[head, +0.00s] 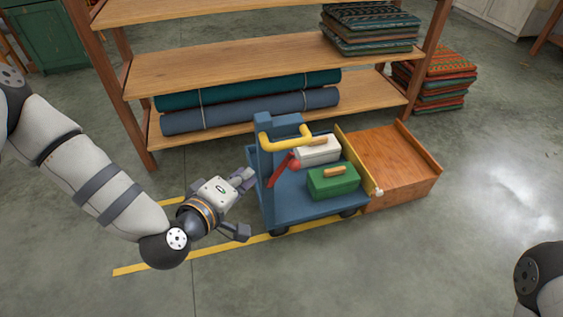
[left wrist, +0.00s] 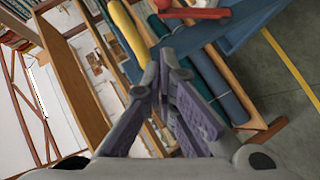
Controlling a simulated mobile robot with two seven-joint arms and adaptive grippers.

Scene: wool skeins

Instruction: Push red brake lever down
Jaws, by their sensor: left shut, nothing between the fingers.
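The red brake lever (head: 280,172) is on the blue cart (head: 263,192), beside its post and below the yellow handle (head: 288,139). It slants upward, with a red knob (head: 294,165) near its upper end. In the left wrist view the red knob and lever (left wrist: 195,13) show at the top edge, beyond the fingers. My left gripper (head: 244,179) is just left of the cart, apart from the lever. Its fingers (left wrist: 157,85) are closed together with nothing between them. My right gripper is out of view; only part of my right arm shows at bottom right.
The cart carries a white box (head: 318,152) and a green box (head: 333,183). A wooden tray-like piece (head: 392,165) adjoins its right side. Behind stands a wooden shelf (head: 240,65) with rolled fabric (head: 250,112). A yellow line (head: 215,250) marks the floor; open floor lies in front.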

